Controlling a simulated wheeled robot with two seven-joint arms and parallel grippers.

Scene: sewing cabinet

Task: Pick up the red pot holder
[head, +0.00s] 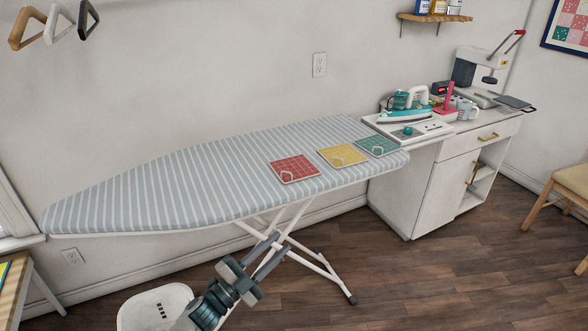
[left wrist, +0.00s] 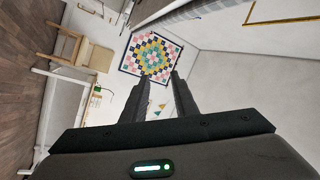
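The red pot holder (head: 294,168) lies flat near the front edge of the striped ironing board (head: 190,180) in the head view. A white hanging loop shows at its near corner. A yellow pot holder (head: 342,155) and a green pot holder (head: 377,145) lie in a row to its right. My left gripper (head: 279,244) is in front of the board and below the red pot holder, apart from it. Its two fingers stand apart with nothing between them, as the left wrist view (left wrist: 159,88) also shows. The pot holders are not visible in the left wrist view. My right gripper is out of view.
The board's white crossed legs (head: 315,262) are behind my left gripper. A white bin (head: 155,308) stands on the floor at the lower left. A white cabinet (head: 405,195) with an iron (head: 405,115) on top adjoins the board's right end. The board's left part is clear.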

